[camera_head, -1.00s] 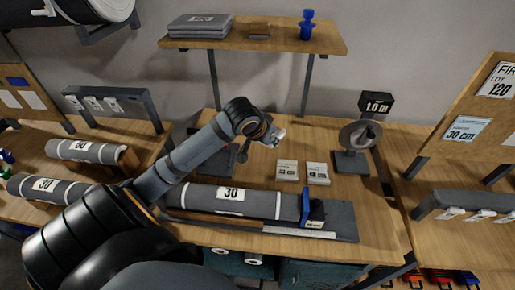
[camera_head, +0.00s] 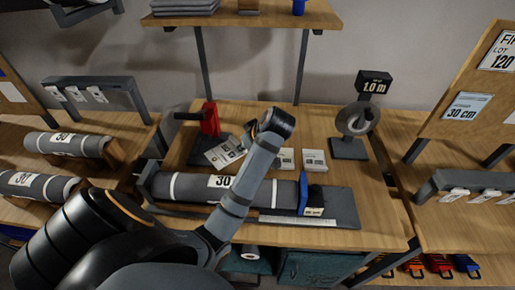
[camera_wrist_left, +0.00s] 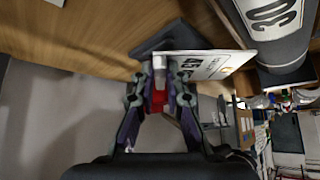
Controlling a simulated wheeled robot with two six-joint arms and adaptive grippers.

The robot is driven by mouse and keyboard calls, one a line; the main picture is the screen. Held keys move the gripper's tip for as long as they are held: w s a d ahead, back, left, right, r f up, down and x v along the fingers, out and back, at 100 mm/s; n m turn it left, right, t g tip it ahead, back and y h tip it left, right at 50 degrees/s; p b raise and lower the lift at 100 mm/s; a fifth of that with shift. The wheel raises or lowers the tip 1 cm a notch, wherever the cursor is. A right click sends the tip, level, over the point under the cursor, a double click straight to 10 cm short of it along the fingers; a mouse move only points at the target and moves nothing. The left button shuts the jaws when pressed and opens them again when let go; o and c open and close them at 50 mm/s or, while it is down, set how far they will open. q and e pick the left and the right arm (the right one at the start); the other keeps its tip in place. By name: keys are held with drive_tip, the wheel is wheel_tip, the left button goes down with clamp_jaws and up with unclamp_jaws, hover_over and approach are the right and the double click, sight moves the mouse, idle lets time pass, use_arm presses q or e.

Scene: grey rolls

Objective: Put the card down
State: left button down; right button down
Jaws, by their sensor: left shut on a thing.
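My left gripper (camera_head: 246,140) is shut on a white card (camera_head: 225,153) at the card's edge. In the left wrist view the card (camera_wrist_left: 208,65) shows "45" in print, and the fingertips (camera_wrist_left: 160,78) pinch its near end. In the head view it is tilted in front of a red device (camera_head: 211,120) with a black handle, on a dark base at the table's back left. I cannot tell whether the card touches the base. My right gripper is not in view.
Two white cards (camera_head: 285,158) (camera_head: 314,160) lie right of my gripper. A grey roll (camera_head: 190,187) labelled 30 lies in front, by a blue stop (camera_head: 303,194). A round dial device (camera_head: 353,125) under a "1.0 m" sign stands at right. Some bare tabletop lies between.

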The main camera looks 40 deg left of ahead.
use_arm(q)
drive_tip(key=w+f+b, duration=0.1)
drive_tip(key=w+f, duration=0.2)
drive_tip(key=w, duration=0.1)
drive_tip(key=w+f+b, duration=0.2)
drive_tip(key=w, duration=0.2)
drive_tip(key=w+f+b, duration=0.1)
drive_tip(key=w+f, duration=0.2)
drive_tip(key=w, duration=0.1)
drive_tip(key=shift+d+f+b, duration=0.2)
drive_tip(key=shift+f+b, duration=0.15)
drive_tip(key=shift+w+f, duration=0.3)
drive_tip(key=shift+f, duration=0.05)
wheel_tip(320, 180, down, 2)
drive_tip(key=shift+f, duration=0.6)
drive_tip(key=c, duration=1.4)
unclamp_jaws()
drive_tip(key=shift+f, duration=0.1)
